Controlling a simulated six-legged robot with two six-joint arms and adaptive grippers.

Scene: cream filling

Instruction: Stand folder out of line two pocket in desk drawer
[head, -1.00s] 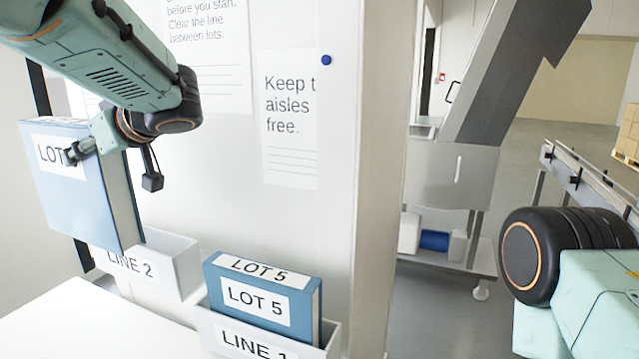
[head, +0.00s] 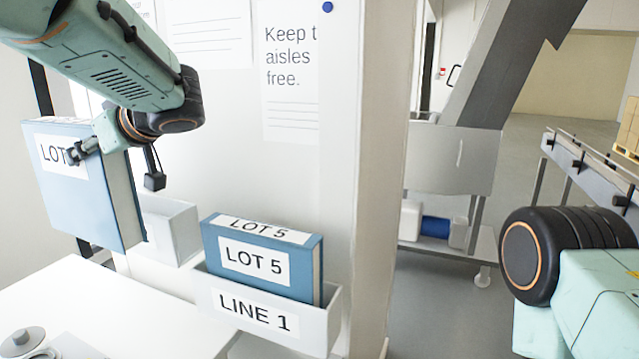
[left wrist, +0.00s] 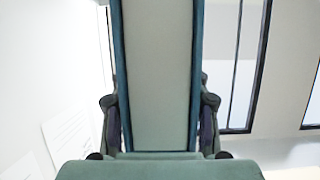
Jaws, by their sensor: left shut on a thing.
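A blue folder (head: 88,205) with a white LOT label hangs upright in my left gripper (head: 78,152), at the left of the head view. The gripper is shut on its upper part and covers some of the label. In the left wrist view the folder (left wrist: 157,75) stands between the two fingers. Behind its right edge, the white wall pocket (head: 172,232) shows partly; the folder hides its label. The folder's lower edge looks clear of the desk, and I cannot tell whether it is apart from the pocket. My right gripper is out of view.
Another blue LOT 5 folder (head: 262,258) stands in the LINE 1 pocket (head: 315,335) to the right. A white desk top (head: 130,310) lies below, with a grey knobbed object (head: 22,340) at its corner. Wall notices (head: 290,80) hang above.

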